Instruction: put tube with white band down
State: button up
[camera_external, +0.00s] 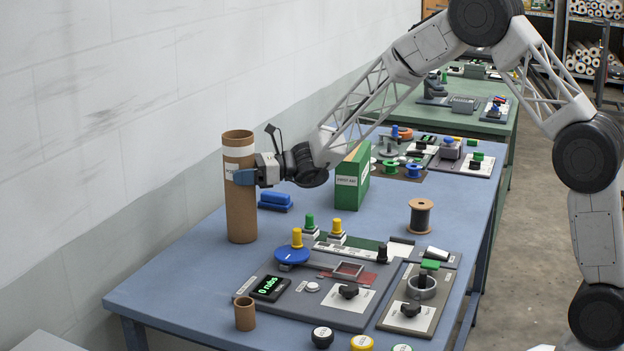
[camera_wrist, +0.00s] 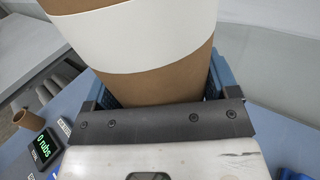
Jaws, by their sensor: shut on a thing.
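The tall brown cardboard tube with the white band (camera_external: 240,205) stands upright at the left rear edge of the blue table, near the wall. My gripper (camera_external: 243,177) is shut on its upper part, at or just below the white band. In the wrist view the tube (camera_wrist: 160,82) fills the space between the blue fingers of my gripper (camera_wrist: 160,85), with the white band beyond them. The tube's lower end looks at or very close to the tabletop; I cannot tell whether it touches.
The blue table (camera_external: 190,270) is clear around the tube's foot. A blue block (camera_external: 275,199) and a green box (camera_external: 351,178) stand to its right. A short brown tube (camera_external: 245,313) stands at the front beside the control panel with its display (camera_external: 270,288).

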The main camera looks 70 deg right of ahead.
jog(key=shift+f, duration=0.15)
jog(key=o, duration=1.1)
jog(key=v, duration=1.2)
jog(key=shift+r, duration=0.2)
